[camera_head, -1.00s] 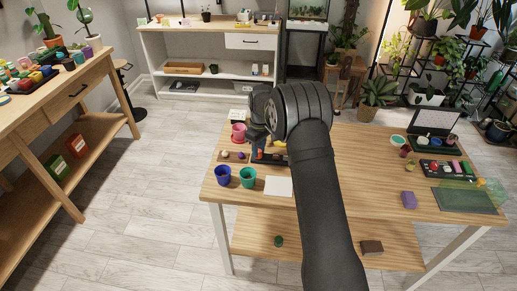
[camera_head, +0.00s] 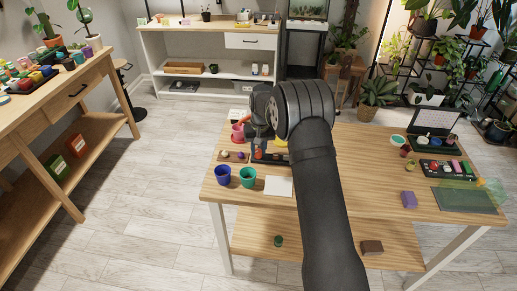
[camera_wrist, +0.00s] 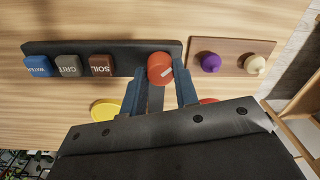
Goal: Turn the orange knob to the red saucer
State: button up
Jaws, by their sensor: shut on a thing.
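The round orange knob (camera_wrist: 160,68) sits on a black panel (camera_wrist: 110,48) and has a small pale mark on its top, toward the lower right. My gripper (camera_wrist: 160,84) has one blue finger on each side of the knob, closed on it. In the head view my gripper (camera_head: 259,140) is over the left part of the table and partly hides the panel. The red saucer (camera_wrist: 208,101) shows as a sliver below and right of the knob in the wrist view. A yellow saucer (camera_wrist: 105,109) shows below left.
Blue, grey and dark red blocks (camera_wrist: 101,65) sit on the panel. A brown board beside it holds a purple knob (camera_wrist: 210,62) and a cream knob (camera_wrist: 255,65). A blue pot (camera_head: 223,174) and green pot (camera_head: 248,177) stand near the table's front-left corner, beside a white sheet (camera_head: 278,186).

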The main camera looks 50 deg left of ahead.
aim_at(260, 151)
jog(key=shift+m, duration=0.4)
jog(key=o, duration=1)
jog(key=shift+c, duration=0.2)
notch_tip(260, 151, up, 17)
jog(key=shift+w+d+r, duration=0.2)
jog(key=shift+w+d, duration=0.05)
jog(key=shift+w, duration=0.1)
jog(key=f, duration=1.7)
jog(key=shift+s+a+f, duration=0.2)
jog(key=shift+s+a, duration=0.05)
jog(key=shift+s, duration=0.1)
jog(key=shift+r, duration=0.1)
